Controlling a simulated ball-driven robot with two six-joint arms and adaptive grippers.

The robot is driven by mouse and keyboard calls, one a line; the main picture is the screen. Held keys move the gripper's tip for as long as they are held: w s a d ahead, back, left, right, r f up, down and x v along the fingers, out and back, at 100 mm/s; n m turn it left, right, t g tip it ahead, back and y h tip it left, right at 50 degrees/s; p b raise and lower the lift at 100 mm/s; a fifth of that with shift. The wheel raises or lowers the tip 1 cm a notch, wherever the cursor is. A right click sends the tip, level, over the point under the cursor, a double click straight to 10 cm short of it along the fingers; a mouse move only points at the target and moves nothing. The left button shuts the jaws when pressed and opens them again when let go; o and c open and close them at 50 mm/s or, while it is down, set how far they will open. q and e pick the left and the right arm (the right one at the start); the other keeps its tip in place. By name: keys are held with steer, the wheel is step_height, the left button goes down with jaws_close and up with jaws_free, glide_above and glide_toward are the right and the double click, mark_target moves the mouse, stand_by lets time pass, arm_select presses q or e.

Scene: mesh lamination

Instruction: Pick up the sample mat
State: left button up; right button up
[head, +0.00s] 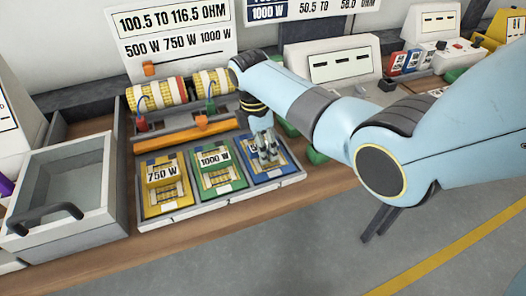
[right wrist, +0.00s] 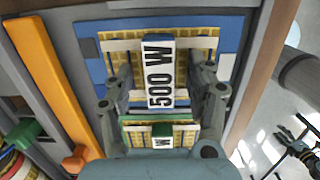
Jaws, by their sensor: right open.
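Three framed mesh mats stand in a pale tray (head: 210,205) in the head view. They are a yellow one marked 750 W (head: 164,186), a green one marked 1000 W (head: 216,172) and a blue one (head: 268,175) at the right. My right gripper (head: 267,152) is over the blue mat and partly hides it. In the right wrist view, the open fingers (right wrist: 160,80) stand on either side of the 500 W label (right wrist: 160,65) on the blue mat (right wrist: 95,55). A green-edged mesh piece (right wrist: 138,138) shows nearer the palm. I cannot tell whether the fingers touch anything.
An orange bar (head: 200,132) and yellow mesh rolls (head: 165,95) lie behind the tray. A grey bin (head: 65,185) with a black handle is at left. Open floor lies in front of the bench.

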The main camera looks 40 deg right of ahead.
jaws_close()
steer(key=shift+r, duration=0.1)
